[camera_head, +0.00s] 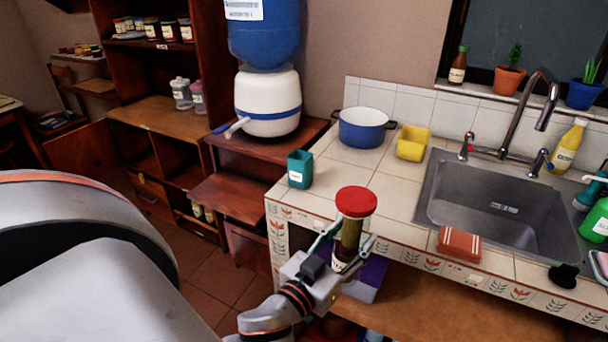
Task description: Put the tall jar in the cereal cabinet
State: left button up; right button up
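The tall jar (351,236) has a red lid, dark greenish-brown contents and a pale label low down. My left gripper (347,254) is shut on it, with a finger on each side. The jar is upright, held in front of the tiled counter's front edge, its lid above the counter top in the picture. The fingers partly hide its lower part. My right gripper is not in view. A wooden shelf (440,308) with a purple box (366,279) lies under the counter behind the gripper. I cannot tell which cabinet is the cereal cabinet.
The tiled counter (395,186) bears a teal container (300,169), a blue pot (362,128), a yellow container (411,143) and a reddish-brown block (459,244) near the sink (495,205). Wooden shelving (160,118) and a water dispenser (267,100) stand at the left and back.

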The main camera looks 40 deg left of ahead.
aim_at(157, 165)
jog(key=j+u, duration=0.1)
jog(key=j, duration=0.5)
jog(key=j+u, duration=0.15)
jog(key=j, duration=0.4)
jog(key=i+j+u, duration=0.1)
jog(key=j, duration=0.5)
jog(key=j+u, duration=0.15)
jog(key=j, duration=0.4)
jog(key=i+j+u, duration=0.1)
jog(key=j, duration=0.45)
jog(key=i+j+u, duration=0.15)
jog(key=j, duration=0.4)
jog(key=i+j+u, duration=0.1)
jog(key=j, duration=0.45)
jog(key=i+j+u, duration=0.15)
jog(key=j, duration=0.35)
jog(key=i+j+u, duration=0.1)
jog(key=i+j, duration=0.35)
